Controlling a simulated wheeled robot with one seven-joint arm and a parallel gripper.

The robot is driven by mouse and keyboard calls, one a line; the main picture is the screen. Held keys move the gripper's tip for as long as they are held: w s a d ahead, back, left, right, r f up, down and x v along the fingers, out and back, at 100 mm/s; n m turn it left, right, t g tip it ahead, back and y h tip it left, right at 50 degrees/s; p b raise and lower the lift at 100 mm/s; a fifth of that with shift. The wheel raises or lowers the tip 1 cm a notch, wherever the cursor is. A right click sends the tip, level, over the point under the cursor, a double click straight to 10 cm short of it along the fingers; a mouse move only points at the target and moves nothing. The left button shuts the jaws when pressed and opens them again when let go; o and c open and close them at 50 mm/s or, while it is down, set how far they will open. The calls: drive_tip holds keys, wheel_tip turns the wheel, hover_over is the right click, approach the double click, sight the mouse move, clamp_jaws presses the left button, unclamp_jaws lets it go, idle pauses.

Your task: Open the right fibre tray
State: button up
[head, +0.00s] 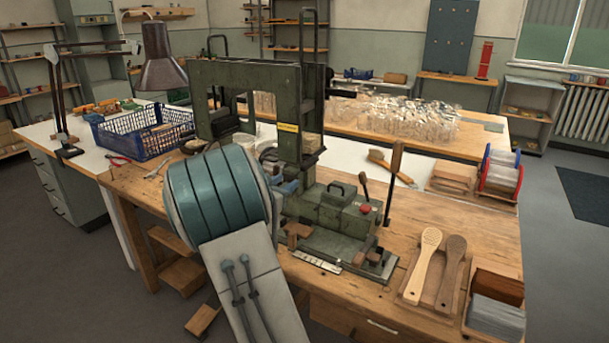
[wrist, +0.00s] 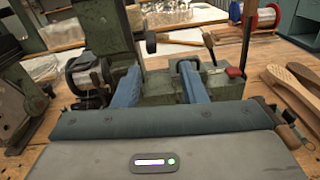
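My gripper (wrist: 159,70) shows in the wrist view as two blue fingers spread apart with nothing between them. They point at the green tufting machine (wrist: 212,78). In the head view the gripper (head: 284,188) is partly hidden behind my teal arm, beside the machine (head: 335,207). The machine's low green housing has a dark handle (head: 344,187) and a red button (head: 365,208). I cannot tell for sure which part is the right fibre tray. A wooden tray with brown and grey fibre-like bundles (head: 496,312) stands at the bench's right end, away from my gripper.
Two wooden brush bodies (head: 423,262) lie on a board right of the machine. A blue crate (head: 140,140) and lamp (head: 160,70) are at left. The bench front has a handle (head: 382,325). Open floor lies right.

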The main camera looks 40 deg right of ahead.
sight(303, 168)
drive_tip(key=shift+n+t, duration=0.3)
drive_tip(key=shift+n, duration=0.3)
drive_tip(key=x, duration=0.4)
drive_tip(key=p+x, duration=0.1)
drive_tip(key=x, duration=0.4)
drive_tip(key=w+x, duration=0.1)
drive_tip(key=x, duration=0.4)
drive_tip(key=shift+f+p, duration=0.15)
drive_tip(key=shift+p, duration=0.2)
clamp_jaws()
drive_tip(key=shift+s, duration=0.1)
